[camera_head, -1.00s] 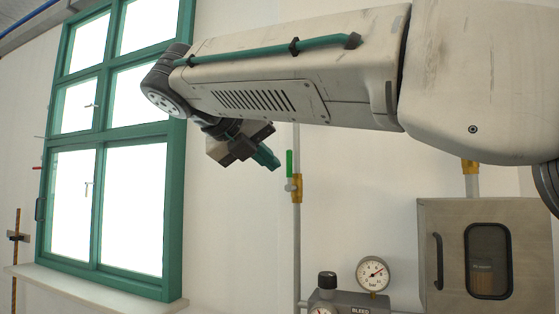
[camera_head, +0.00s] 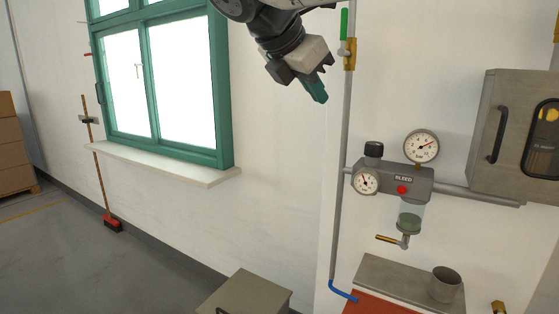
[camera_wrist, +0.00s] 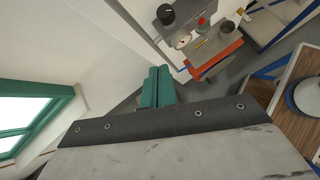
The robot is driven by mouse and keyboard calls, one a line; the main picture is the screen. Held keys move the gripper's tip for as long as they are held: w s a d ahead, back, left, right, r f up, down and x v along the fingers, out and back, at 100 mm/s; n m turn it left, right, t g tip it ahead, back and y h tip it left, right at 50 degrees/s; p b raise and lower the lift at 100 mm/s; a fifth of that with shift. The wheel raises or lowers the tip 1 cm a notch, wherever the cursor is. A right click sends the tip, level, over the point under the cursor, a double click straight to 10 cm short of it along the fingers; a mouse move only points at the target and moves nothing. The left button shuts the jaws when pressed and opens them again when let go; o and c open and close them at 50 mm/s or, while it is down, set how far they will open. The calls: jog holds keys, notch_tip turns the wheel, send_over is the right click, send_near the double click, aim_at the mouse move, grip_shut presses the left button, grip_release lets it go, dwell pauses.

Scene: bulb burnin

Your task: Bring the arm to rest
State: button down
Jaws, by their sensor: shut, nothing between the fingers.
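My gripper (camera_head: 318,92) hangs at the top centre of the head view, pointing down and to the right in front of the white wall. Its green fingers are together with nothing held. In the wrist view, my gripper's green fingers (camera_wrist: 157,86) lie side by side. My arm leaves the head view at the top edge, so most of it is out of sight.
A green-framed window (camera_head: 222,90) with a sill (camera_head: 165,167) is to the left. Right are a vertical pipe (camera_head: 345,150), a bleed unit (camera_head: 395,178) with gauges, and a metal cabinet (camera_head: 490,165). A grey box (camera_head: 245,292) stands below. A broom (camera_head: 112,225) leans left.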

jog(key=s+d+f+m+g+y, duration=0.2)
jog(key=s+d+f+m+y, duration=0.1)
jog(key=s+d+f+m, duration=0.7)
jog(key=s+d+f+m+g+y, duration=0.3)
jog(key=s+d+f+m, duration=0.7)
jog(key=s+f+m, duration=0.4)
notch_tip(320, 180, down, 3)
jog(key=shift+s+d+f+y, duration=0.15)
jog(key=shift+s+y, duration=0.15)
jog(key=shift+s, duration=0.4)
